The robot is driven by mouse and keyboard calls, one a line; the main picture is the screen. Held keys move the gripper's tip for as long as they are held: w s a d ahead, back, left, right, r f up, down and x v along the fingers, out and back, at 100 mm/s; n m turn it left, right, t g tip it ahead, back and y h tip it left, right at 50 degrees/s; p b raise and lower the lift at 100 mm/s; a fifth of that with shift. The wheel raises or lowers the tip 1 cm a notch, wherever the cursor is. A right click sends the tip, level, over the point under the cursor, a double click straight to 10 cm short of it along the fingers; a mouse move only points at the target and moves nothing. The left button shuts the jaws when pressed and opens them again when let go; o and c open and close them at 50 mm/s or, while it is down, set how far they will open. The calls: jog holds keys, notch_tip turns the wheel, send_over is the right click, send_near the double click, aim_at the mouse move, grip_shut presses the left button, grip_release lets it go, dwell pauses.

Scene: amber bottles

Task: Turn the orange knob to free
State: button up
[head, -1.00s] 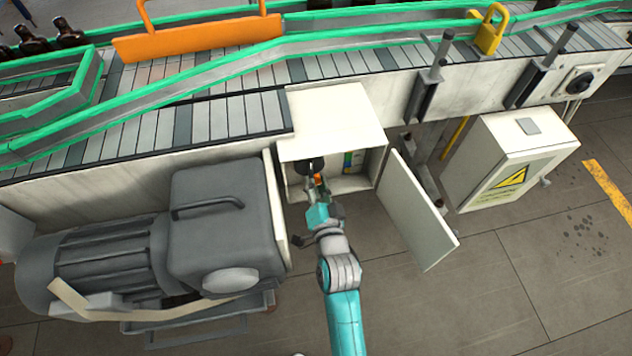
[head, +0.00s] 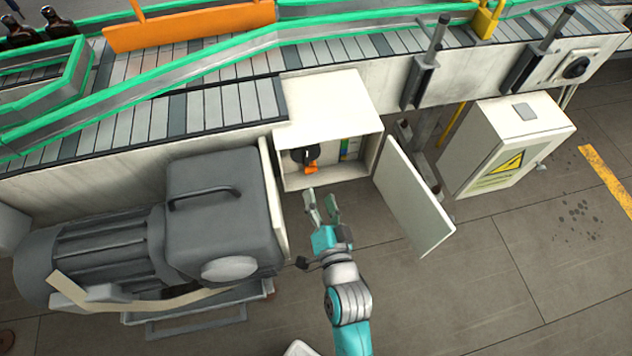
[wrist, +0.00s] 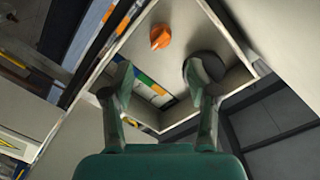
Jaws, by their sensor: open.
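The orange knob (head: 311,170) is inside an open white box (head: 330,110) under the conveyor. It also shows in the wrist view (wrist: 160,37), on the pale inner wall. A round black part (head: 304,155) is beside it, and a strip of coloured bands (head: 345,148) lies to its right in the head view. My gripper (head: 322,194) is open and empty, just outside the front opening of the box, apart from the knob. Both fingers (wrist: 160,76) show spread in the wrist view. The right finger partly overlaps the black part there.
The box's open door (head: 412,198) stands out to the right of my gripper. A grey motor (head: 215,205) is close on the left. A white cabinet with a yellow warning sign (head: 503,168) stands further right.

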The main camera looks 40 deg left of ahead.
jog(key=shift+v, duration=1.8)
jog(key=s+d+f+m+t+h, duration=0.1)
jog(key=s+d+f+t+h, duration=0.15)
jog(key=d, duration=0.85)
jog(key=s+d+f+t+h, duration=0.1)
jog(key=s+d+h, duration=0.3)
jog(key=d, duration=0.7)
jog(key=s+d+r+h, duration=0.3)
jog(key=s+d, duration=0.3)
jog(key=s, duration=0.2)
jog(key=s+d+r+h, duration=0.3)
jog(key=s+d, duration=0.4)
jog(key=s, duration=0.1)
jog(key=shift+d+r, duration=0.25)
jog(key=shift+r, duration=0.1)
jog(key=shift+s+h, duration=0.1)
jog(key=shift+h, duration=0.15)
